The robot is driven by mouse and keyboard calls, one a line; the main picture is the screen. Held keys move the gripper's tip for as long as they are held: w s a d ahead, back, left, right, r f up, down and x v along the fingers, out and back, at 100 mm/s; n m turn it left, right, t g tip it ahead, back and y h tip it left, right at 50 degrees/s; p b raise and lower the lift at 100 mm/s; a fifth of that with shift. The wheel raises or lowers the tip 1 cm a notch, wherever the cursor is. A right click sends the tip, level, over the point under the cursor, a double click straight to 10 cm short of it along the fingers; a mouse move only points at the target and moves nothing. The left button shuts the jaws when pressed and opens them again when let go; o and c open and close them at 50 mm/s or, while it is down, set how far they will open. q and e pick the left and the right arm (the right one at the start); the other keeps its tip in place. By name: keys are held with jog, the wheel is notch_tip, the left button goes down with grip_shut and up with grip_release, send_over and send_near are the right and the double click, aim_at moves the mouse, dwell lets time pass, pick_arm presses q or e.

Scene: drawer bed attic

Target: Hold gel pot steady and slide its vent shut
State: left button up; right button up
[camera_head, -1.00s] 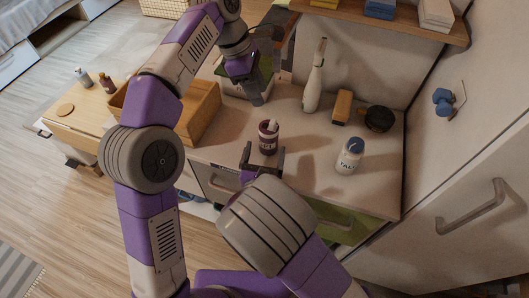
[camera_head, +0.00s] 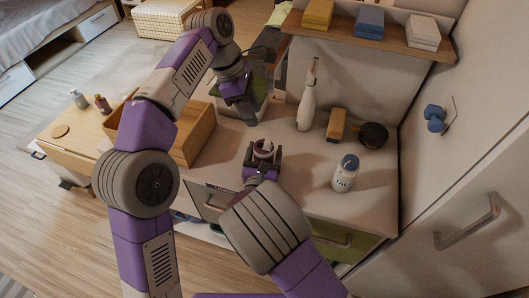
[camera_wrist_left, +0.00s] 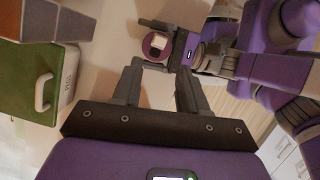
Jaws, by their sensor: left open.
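The gel pot (camera_head: 263,149) is a small dark purple-red pot standing on the pale counter. Its round top shows in the left wrist view (camera_wrist_left: 147,46), with a pale square patch on it; I cannot tell how far the vent is open. My right gripper (camera_head: 264,163) has its fingers on both sides of the pot; whether they press on it is unclear. My left gripper (camera_head: 249,116) is above and behind the pot, apart from it. In the left wrist view its two fingers (camera_wrist_left: 160,80) are spread and empty, pointing toward the pot.
A white bottle (camera_head: 345,173) stands right of the pot. A tall white bottle (camera_head: 306,103), an orange-brown block (camera_head: 336,124) and a dark round tin (camera_head: 373,135) stand behind. A wooden box (camera_head: 193,137) is left.

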aim_at(267, 140)
pick_arm(q)
jog(key=shift+o, duration=0.4)
pick_arm(e)
jog(key=c, duration=0.8)
pick_arm(q)
jog(key=shift+o, duration=0.2)
jog(key=shift+w+a+r+m+g, duration=0.3)
jog(key=shift+w+r+m, duration=0.1)
jog(key=shift+r+m, duration=0.15)
pick_arm(e)
jog(key=shift+c, duration=0.2)
pick_arm(q)
jog(key=shift+m, duration=0.55)
jog(key=shift+x, duration=5.7)
jog(key=shift+d, duration=0.1)
jog(key=shift+c, duration=0.2)
jog(key=shift+r, duration=0.1)
grip_shut()
